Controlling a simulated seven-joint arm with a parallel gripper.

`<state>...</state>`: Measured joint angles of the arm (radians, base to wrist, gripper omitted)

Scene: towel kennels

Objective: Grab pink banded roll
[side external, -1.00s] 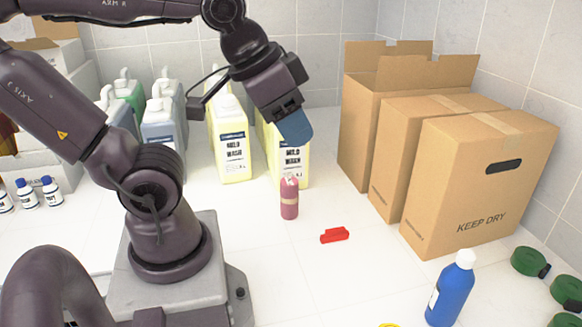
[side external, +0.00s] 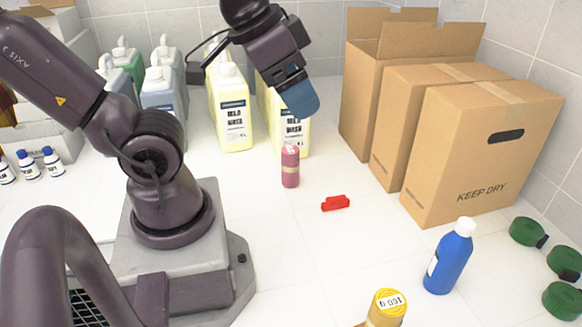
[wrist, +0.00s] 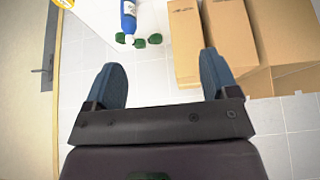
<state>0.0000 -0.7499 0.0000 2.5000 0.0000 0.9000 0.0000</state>
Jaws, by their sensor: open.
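The pink banded roll (side external: 290,170) stands upright on the white tiled surface in the side view, with a paler band around it and a small label at its top. My gripper (side external: 300,103) hangs above it, in front of a yellow jug, and does not touch it. In the wrist view my gripper (wrist: 162,75) has its two blue fingers wide apart with nothing between them. The pink roll does not show in the wrist view.
A red object (side external: 335,203) lies right of the roll. Cardboard boxes (side external: 480,150) stand at the right, yellow jugs (side external: 233,125) behind. A blue bottle (side external: 450,258), green rolls (side external: 527,232) and a yellow roll (side external: 388,303) are nearer. The tiles before the roll are clear.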

